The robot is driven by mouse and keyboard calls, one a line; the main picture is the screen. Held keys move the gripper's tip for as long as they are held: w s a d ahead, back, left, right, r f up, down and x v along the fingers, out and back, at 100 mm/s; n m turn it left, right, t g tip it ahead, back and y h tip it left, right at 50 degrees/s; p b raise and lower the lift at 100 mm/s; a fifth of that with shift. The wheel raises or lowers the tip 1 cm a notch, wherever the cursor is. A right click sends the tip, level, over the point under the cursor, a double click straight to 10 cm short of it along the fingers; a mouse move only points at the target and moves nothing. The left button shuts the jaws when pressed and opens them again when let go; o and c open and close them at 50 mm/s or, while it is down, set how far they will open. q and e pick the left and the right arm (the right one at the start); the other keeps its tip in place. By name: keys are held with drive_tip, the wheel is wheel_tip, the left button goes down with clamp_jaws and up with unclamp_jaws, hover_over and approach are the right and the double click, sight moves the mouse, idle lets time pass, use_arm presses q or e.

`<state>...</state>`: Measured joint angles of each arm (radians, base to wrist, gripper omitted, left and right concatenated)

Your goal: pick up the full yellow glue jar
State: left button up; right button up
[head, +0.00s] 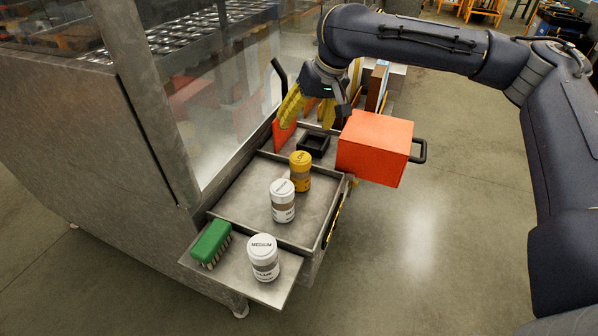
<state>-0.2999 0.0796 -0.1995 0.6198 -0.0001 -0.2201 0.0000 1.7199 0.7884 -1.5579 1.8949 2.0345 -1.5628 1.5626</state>
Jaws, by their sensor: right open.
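A yellow jar (300,172) with a yellow lid and a pale label stands upright on the metal tray (240,208) of the cart, near its back right corner. How full it is cannot be told. A white-lidded jar (283,201) stands just in front of it and to its left, on the same tray. My right gripper (308,114) has yellow fingers, spread open and empty. In the picture it is above and behind the yellow jar, apart from it. My left gripper is not in view.
Another white jar (263,258) and a green brush (211,241) are on the front shelf (246,281). A small black bin (314,144) lies behind the yellow jar. An orange box (372,146) with a black handle is to the right. A glass panel rises at left.

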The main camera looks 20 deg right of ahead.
sight(299, 158)
drive_tip(key=shift+s+a+f+m+t+h, duration=0.65)
drive_tip(key=shift+s+a+h, duration=0.2)
drive_tip(key=shift+s+h, duration=0.9)
drive_tip(key=x, duration=1.1)
drive_tip(key=shift+s+a, duration=0.1)
drive_tip(key=shift+a, duration=0.05)
drive_tip(key=shift+x, duration=2.95)
drive_tip(key=shift+d+r, duration=0.1)
drive_tip(key=shift+d, duration=0.15)
drive_tip(key=c, duration=1.4)
drive_tip(key=shift+r, duration=0.1)
drive_tip(key=shift+c, duration=0.2)
